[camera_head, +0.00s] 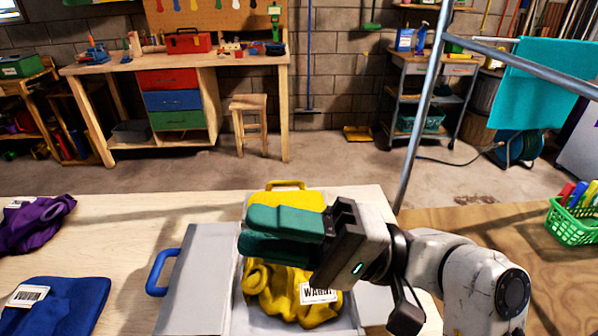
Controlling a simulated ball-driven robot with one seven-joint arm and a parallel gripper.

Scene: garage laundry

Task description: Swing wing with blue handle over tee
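A folding board lies on the table, with a grey left wing (205,283) that is flat and spread outward. Its blue handle (160,272) sticks out at the left edge. A yellow tee (285,303) with a white label lies bunched on the middle of the board, partly hidden by my arm. A yellow handle (287,184) sits on the yellow panel at the board's far end. My gripper (245,232) has green fingers pointing left, above the tee and right of the blue handle, apart from it. I cannot tell whether the fingers are parted.
A blue folded garment (58,305) and a purple garment (35,225) lie at the left of the table. A green basket (572,222) with coloured items stands at the right. A metal rail (420,120) rises behind my arm.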

